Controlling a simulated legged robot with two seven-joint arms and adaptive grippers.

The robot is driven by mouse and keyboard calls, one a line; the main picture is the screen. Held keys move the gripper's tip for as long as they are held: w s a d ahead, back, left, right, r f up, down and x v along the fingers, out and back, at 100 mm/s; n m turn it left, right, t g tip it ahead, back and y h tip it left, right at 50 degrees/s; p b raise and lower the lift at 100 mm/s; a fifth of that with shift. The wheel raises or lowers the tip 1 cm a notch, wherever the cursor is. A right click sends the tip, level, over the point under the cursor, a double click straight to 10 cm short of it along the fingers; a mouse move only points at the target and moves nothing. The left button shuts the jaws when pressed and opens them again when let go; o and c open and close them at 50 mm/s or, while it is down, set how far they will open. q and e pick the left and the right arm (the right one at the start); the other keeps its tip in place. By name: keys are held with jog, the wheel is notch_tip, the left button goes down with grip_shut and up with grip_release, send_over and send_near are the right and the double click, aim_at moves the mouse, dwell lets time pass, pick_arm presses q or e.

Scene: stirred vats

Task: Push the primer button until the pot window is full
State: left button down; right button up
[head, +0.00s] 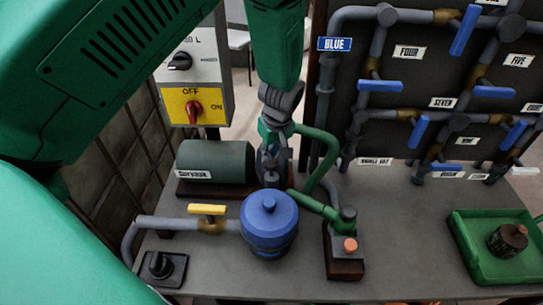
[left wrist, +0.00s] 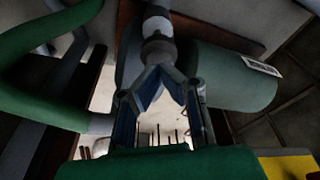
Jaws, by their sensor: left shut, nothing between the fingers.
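A small orange-red button (head: 350,245) sits on a grey box with a dark base, right of the blue pot. A black knob-like part (head: 160,264) stands on a plate at the front left. I cannot tell for certain which is the primer button. The blue lidded pot (head: 269,228) stands between them; no window on it can be made out. My left gripper (head: 268,160) is shut and empty, pointing down behind the pot, beside the green motor. In the left wrist view its fingertips (left wrist: 161,76) meet near a grey pipe fitting (left wrist: 157,40). My right gripper is not in view.
The green motor (head: 218,162) and green pipe (head: 322,152) flank my left gripper. A yellow-handled valve (head: 207,210) feeds the pot. A panel of blue-handled valves (head: 400,85) stands behind. A switch box (head: 190,104) is back left. A green tray (head: 468,258) holds a brown pot.

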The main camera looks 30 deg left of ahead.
aim_at(272, 161)
pick_arm(q)
jog(key=shift+f, duration=0.1)
dwell(0.4)
jog(key=shift+f+b, duration=1.1)
jog(key=shift+f, duration=0.75)
jog(key=shift+r+p, duration=1.8)
jog(key=shift+r, duration=0.15)
jog(key=shift+f, duration=0.2)
jog(key=shift+f+b, duration=1.1)
jog(key=shift+f, duration=0.6)
jog(key=shift+r+p, duration=2)
jog(key=shift+r, duration=0.45)
